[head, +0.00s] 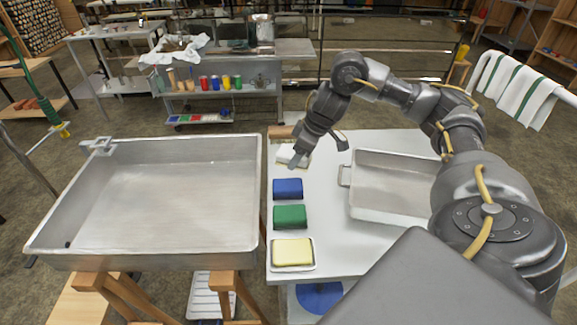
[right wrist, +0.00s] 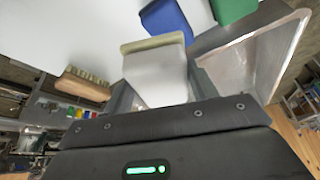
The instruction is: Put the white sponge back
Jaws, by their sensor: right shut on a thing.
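The white sponge (head: 287,153) is at the far left end of the white side table, partly hidden by my right gripper (head: 300,160). In the right wrist view the white sponge (right wrist: 158,75) sits between the fingers, with a yellowish strip along its far edge. My right gripper is shut on it. I cannot tell whether the sponge touches the table. The blue sponge (head: 288,188), the green sponge (head: 290,216) and the yellow sponge (head: 293,252) lie in a row nearer to me. The yellow one is in a shallow white dish. My left gripper is out of view.
A large metal evaporator pan (head: 160,200) stands on a wooden trestle at left. A smaller metal pan (head: 385,205) stands right of the sponge row. A wooden brush (right wrist: 83,83) is beyond the white sponge. A striped towel (head: 525,90) hangs at the right.

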